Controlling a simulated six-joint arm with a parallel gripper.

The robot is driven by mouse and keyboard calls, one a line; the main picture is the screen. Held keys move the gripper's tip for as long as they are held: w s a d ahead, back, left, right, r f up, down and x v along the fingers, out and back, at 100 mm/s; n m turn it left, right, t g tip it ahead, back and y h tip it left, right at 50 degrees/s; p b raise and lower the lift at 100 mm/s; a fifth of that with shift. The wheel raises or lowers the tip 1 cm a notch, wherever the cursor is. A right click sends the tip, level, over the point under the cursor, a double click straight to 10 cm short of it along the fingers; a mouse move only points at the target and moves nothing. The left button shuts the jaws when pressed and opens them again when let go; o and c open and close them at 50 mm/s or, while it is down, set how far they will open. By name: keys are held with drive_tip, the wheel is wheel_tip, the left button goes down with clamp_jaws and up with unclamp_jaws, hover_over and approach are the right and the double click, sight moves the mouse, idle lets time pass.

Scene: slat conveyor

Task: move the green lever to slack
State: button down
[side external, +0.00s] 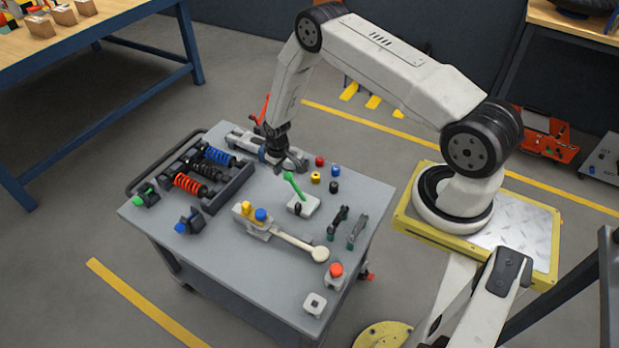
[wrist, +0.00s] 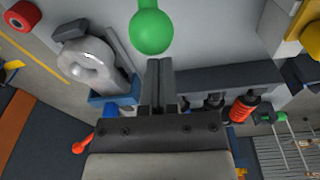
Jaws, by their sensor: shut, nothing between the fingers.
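The green lever (side external: 293,185) stands on a small pale base block (side external: 304,205) on the grey table. It tilts up and to the left in the side view. In the wrist view its round green knob (wrist: 151,31) is at the top middle, just beyond my fingertips. My gripper (side external: 279,152) points down behind the lever in the side view. In the wrist view my gripper (wrist: 160,66) has its fingers together and empty. A small gap of picture shows between fingertips and knob; I cannot tell the true distance. No slack marking is readable.
A grey clamp-like fixture (side external: 292,163) sits under my gripper, with a red handle (side external: 265,107) nearby. A dark rack (side external: 233,188) of coloured springs is at left. Several small knobs (side external: 320,161) stand right of the lever. A pale wrench-like arm (side external: 296,241) lies in front.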

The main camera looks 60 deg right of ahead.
drive_tip(key=shift+s+r, duration=0.15)
drive_tip(key=shift+s, duration=0.4)
drive_tip(key=shift+s+r, duration=0.3)
drive_tip(key=shift+s, duration=0.15)
idle(0.8)
